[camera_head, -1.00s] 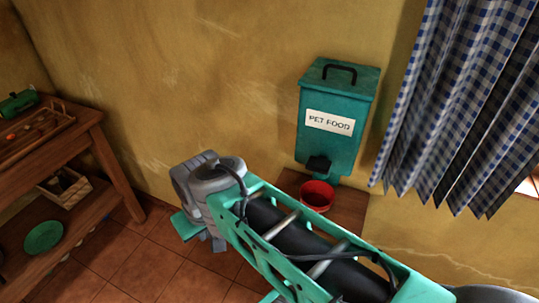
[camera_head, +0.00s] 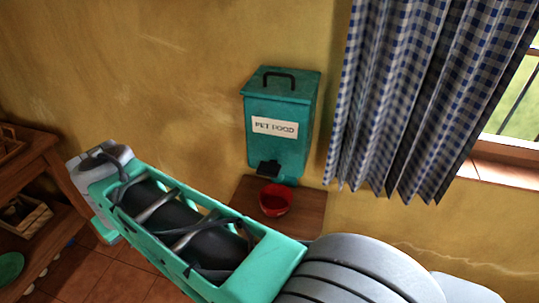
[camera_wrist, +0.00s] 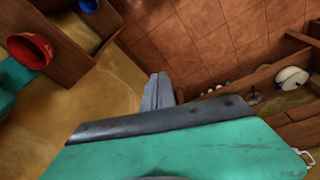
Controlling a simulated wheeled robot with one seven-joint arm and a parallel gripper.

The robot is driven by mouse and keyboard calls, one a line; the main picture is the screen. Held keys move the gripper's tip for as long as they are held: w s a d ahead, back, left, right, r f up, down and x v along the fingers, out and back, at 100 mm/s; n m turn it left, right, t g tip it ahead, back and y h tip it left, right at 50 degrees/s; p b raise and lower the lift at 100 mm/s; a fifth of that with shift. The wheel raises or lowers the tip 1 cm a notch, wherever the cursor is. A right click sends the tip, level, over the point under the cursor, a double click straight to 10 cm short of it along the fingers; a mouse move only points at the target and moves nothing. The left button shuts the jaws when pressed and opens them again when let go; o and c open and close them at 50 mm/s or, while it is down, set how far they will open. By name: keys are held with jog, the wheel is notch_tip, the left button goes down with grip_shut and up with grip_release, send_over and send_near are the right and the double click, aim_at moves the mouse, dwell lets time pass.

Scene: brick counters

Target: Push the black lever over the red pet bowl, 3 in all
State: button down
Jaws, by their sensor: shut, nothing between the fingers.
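The teal pet food dispenser (camera_head: 279,145) hangs on the wall. Its black lever (camera_head: 269,168) sticks out at the bottom front, over the red pet bowl (camera_head: 275,203) on a wooden stand. In the wrist view the red bowl (camera_wrist: 30,50) is at the upper left, and part of the teal dispenser (camera_wrist: 10,80) shows at the left edge; the lever cannot be made out there. My gripper (camera_wrist: 158,80) is shut and empty, pointing away from the bowl. It is apart from the lever. In the head view my arm reaches left in front of the stand and hides the gripper's fingers.
A wooden shelf (camera_head: 50,155) with a crate (camera_head: 27,215) stands at the left. A checked curtain (camera_head: 400,100) hangs close to the dispenser's right. A blue bowl (camera_wrist: 89,5) shows at the wrist view's top. The space before the lever looks clear.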

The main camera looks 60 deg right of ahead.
jog(key=s+d+r+m+g+p, duration=0.1)
jog(key=s+d+r+m, duration=0.15)
jog(key=d+r, duration=0.4)
jog(key=s+d+r+m+g+p, duration=0.15)
jog(key=d+r+m, duration=0.25)
jog(key=d, duration=0.6)
notch_tip(320, 180, up, 8)
jog(key=m+y+p, duration=0.1)
jog(key=m+p, duration=0.2)
jog(key=m, duration=0.4)
send_over(270, 168)
jog(key=shift+f, duration=0.15)
notch_tip(270, 168, down, 14)
jog(key=b, duration=1.3)
notch_tip(270, 168, down, 4)
jog(key=b, duration=0.4)
jog(key=shift+r, duration=0.2)
